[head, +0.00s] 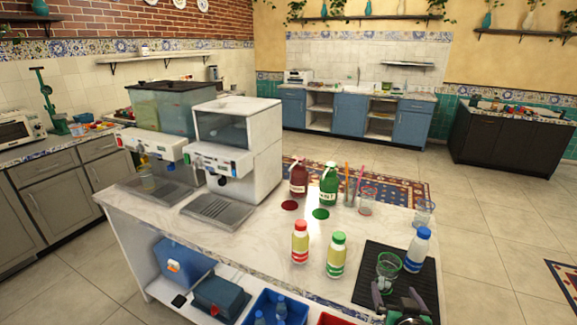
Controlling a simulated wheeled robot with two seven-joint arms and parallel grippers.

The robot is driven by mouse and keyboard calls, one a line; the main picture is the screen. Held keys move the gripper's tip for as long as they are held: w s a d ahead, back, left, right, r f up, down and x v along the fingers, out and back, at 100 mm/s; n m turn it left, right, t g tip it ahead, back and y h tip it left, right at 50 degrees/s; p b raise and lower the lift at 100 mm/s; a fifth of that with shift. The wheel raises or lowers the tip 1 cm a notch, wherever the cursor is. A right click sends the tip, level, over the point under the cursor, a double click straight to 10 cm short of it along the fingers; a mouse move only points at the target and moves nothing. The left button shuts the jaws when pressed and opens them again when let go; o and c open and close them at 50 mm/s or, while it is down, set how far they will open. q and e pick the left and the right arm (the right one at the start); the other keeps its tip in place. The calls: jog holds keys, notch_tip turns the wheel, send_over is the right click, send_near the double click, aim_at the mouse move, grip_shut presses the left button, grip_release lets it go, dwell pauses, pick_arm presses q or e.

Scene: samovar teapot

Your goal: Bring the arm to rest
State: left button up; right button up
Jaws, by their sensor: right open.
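My right gripper (398,296) shows at the bottom right, over the near part of the black mat (428,290). Its two dark fingers are spread apart, and nothing shows between them. A clear glass with a green rim (388,266) stands on the mat just beyond the fingers. I cannot tell whether the fingers touch it. My left gripper is not in view.
A blue-capped white bottle (417,250) stands on the mat's right side. Red-capped (300,242) and green-capped (336,255) bottles stand to its left. Syrup bottles, straws and more glasses are behind. Two drink machines (237,150) fill the counter's left. The counter's (260,245) middle front is bare.

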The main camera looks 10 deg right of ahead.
jog(key=s+a+f+n+g+y, duration=0.65)
jog(key=s+a+f+g, duration=0.2)
jog(key=s+a, duration=0.4)
notch_tip(320, 180, down, 21)
jog(key=s+d+g, duration=0.1)
jog(key=s+d+f+g+h, duration=0.1)
jog(key=s+d+f, duration=0.2)
jog(key=s+f, duration=1.3)
jog(key=shift+s+n+g, duration=0.35)
jog(key=shift+s+n, duration=0.1)
jog(key=shift+s, duration=0.55)
jog(key=shift+f, duration=0.1)
